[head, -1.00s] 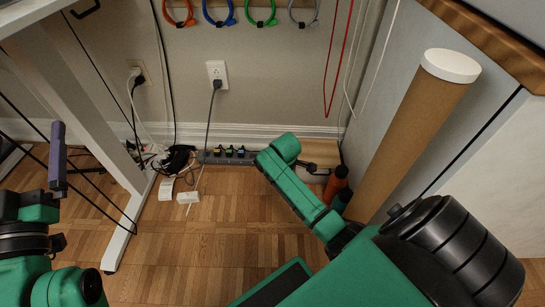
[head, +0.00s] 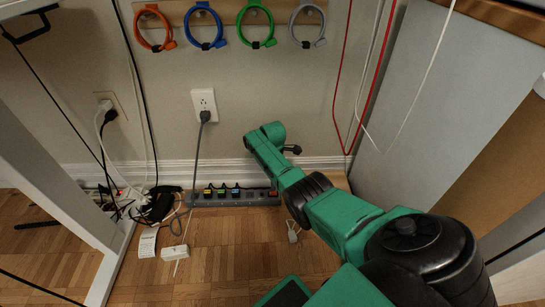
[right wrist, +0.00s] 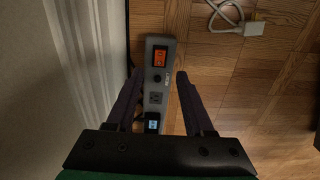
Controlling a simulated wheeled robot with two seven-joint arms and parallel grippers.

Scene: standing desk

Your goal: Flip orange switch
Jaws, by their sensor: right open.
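The orange switch (head: 273,193) is at the right end of the grey power strip (head: 230,201), which lies on the floor along the baseboard. In the right wrist view the orange switch (right wrist: 160,58) is lit on the power strip (right wrist: 154,85). My right gripper (right wrist: 157,76) is open, with one dark finger on each side of the strip in the picture. The switch shows just beyond the fingertips, and no contact with it is visible. In the head view my right arm reaches toward the wall and its fingers cannot be made out. My left gripper is out of view.
A wall outlet (head: 204,105) has a grey cord plugged in. Coloured cable loops (head: 206,27) hang above. Wooden floor in front is mostly clear.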

